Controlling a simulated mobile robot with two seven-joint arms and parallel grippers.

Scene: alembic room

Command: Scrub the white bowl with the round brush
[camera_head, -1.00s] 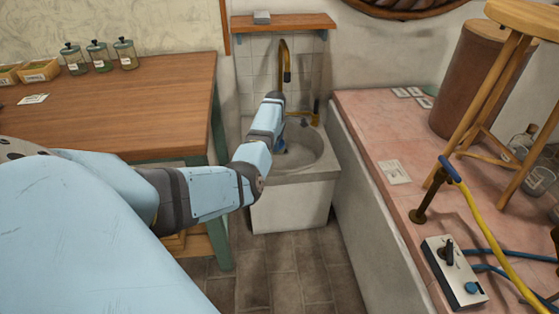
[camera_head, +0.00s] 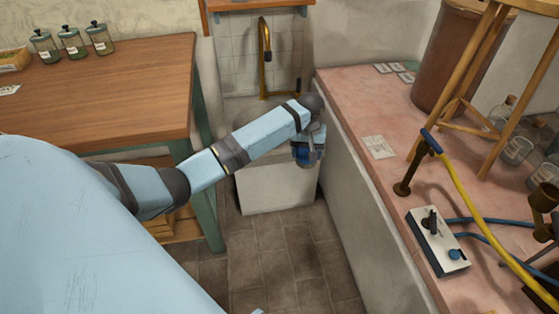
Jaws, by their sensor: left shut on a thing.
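My left gripper (camera_head: 307,152) hangs at the end of my left arm, in front of the sink's right front corner and near the side of the pink-topped counter. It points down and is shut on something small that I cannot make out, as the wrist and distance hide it. I see neither the white bowl nor the round brush clearly. The sink (camera_head: 275,190) stands below the brass tap (camera_head: 264,55), and my forearm covers most of its basin. My right gripper is not in view.
A wooden table (camera_head: 120,95) with glass jars (camera_head: 72,41) stands at left. The pink counter (camera_head: 345,95) at right holds a wooden stand (camera_head: 470,75), a brown cylinder (camera_head: 445,60), a control box (camera_head: 437,240) and hoses. The tiled floor (camera_head: 285,260) between is clear.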

